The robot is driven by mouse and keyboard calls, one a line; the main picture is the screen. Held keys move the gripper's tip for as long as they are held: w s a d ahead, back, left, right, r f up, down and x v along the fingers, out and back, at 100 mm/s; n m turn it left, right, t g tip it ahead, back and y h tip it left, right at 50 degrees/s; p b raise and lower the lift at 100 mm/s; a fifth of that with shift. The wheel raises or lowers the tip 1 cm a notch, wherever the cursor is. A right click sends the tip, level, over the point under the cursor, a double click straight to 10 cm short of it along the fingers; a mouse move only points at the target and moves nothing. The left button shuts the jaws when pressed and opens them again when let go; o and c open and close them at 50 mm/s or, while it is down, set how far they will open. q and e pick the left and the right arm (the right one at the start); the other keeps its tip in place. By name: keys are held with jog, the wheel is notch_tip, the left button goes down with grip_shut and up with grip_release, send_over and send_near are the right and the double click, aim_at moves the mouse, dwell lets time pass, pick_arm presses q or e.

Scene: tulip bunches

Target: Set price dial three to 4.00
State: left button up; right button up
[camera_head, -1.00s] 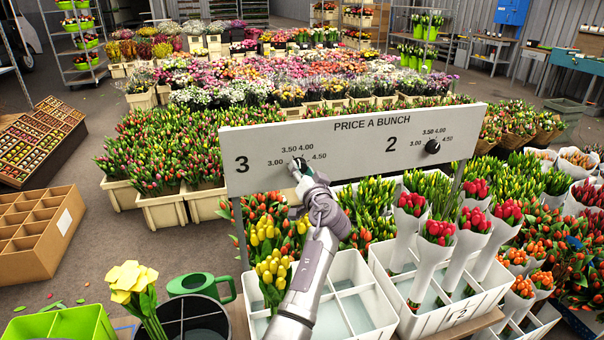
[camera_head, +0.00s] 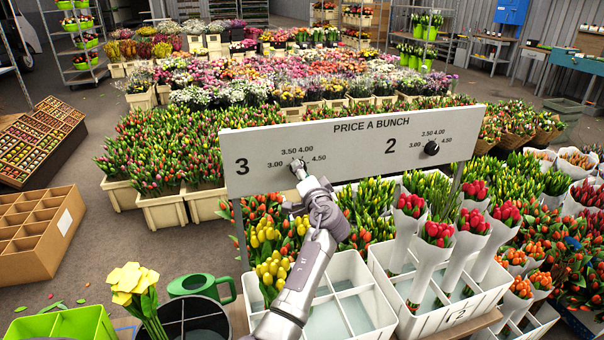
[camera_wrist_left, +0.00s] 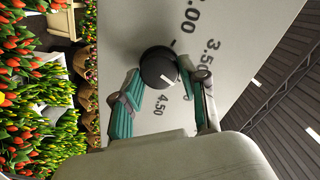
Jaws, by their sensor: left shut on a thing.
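Price dial three is a black round knob on the white price board (camera_head: 345,125), left of its middle and right of the large "3". In the head view my left gripper (camera_head: 299,168) covers most of it. The left wrist view shows the knob (camera_wrist_left: 157,68) between my two fingers, which are shut on it. A short pale mark shows on the knob, roughly toward the 4.00 to 4.50 side; its exact setting cannot be told. The labels 3.50 and 4.50 show there; 4.00 is hidden behind a finger. My right gripper is not in view.
Dial two (camera_head: 432,147) sits farther right on the same board. Below the board stand white divided crates (camera_head: 345,300) with tulip bunches. A green watering can (camera_head: 200,285) and a dark bucket (camera_head: 222,325) stand lower left.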

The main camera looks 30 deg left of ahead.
pick_arm(q)
jog(key=o, duration=1.1)
jog(key=shift+o, duration=0.2)
jog(key=shift+d, duration=0.1)
jog(key=v, duration=1.2)
